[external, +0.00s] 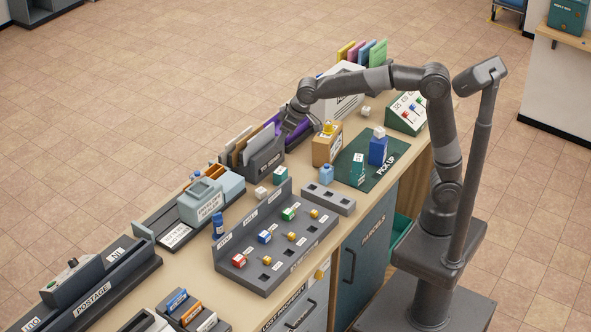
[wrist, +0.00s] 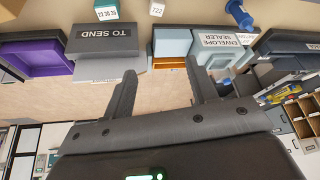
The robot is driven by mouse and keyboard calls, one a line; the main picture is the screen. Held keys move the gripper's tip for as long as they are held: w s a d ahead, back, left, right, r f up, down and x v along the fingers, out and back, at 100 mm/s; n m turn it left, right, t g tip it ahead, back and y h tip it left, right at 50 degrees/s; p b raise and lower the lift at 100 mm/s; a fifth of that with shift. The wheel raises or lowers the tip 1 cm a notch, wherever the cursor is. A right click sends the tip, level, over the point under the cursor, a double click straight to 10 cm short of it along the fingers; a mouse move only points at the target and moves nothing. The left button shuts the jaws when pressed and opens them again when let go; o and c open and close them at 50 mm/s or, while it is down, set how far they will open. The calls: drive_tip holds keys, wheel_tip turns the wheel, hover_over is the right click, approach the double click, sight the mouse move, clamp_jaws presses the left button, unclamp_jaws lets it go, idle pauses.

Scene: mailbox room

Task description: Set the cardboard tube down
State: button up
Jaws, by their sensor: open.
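My gripper (external: 291,128) is over the back of the counter, by the grey TO SEND holder (external: 262,165) and a purple-lined bin (external: 297,132). In the wrist view my gripper (wrist: 165,78) has its two fingers spread wide, with nothing between them. Beyond the fingertips are the TO SEND holder (wrist: 108,33), a light blue tray (wrist: 172,43) and the envelope sealer (wrist: 220,42). I cannot make out a cardboard tube in either view.
Upright envelopes (external: 240,146) fill the TO SEND holder. A brown box (external: 326,146) and a green PICK UP mat (external: 350,182) with a blue box (external: 377,150) lie to the right. A grey sorting board (external: 283,258) occupies the counter's front.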

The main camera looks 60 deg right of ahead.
drive_tip(key=s+d+r+m, duration=0.2)
drive_tip(key=s+d+r, duration=0.1)
drive_tip(key=s+d, duration=1.2)
drive_tip(key=s+d+f+m+t+h, duration=0.1)
drive_tip(key=s+d+f, duration=0.5)
drive_tip(key=s+d, duration=0.4)
drive_tip(key=s, duration=0.2)
drive_tip(key=shift+s+d+m+h, duration=0.3)
drive_tip(key=shift+s+m+h, duration=0.05)
drive_tip(key=shift+m+h, duration=0.05)
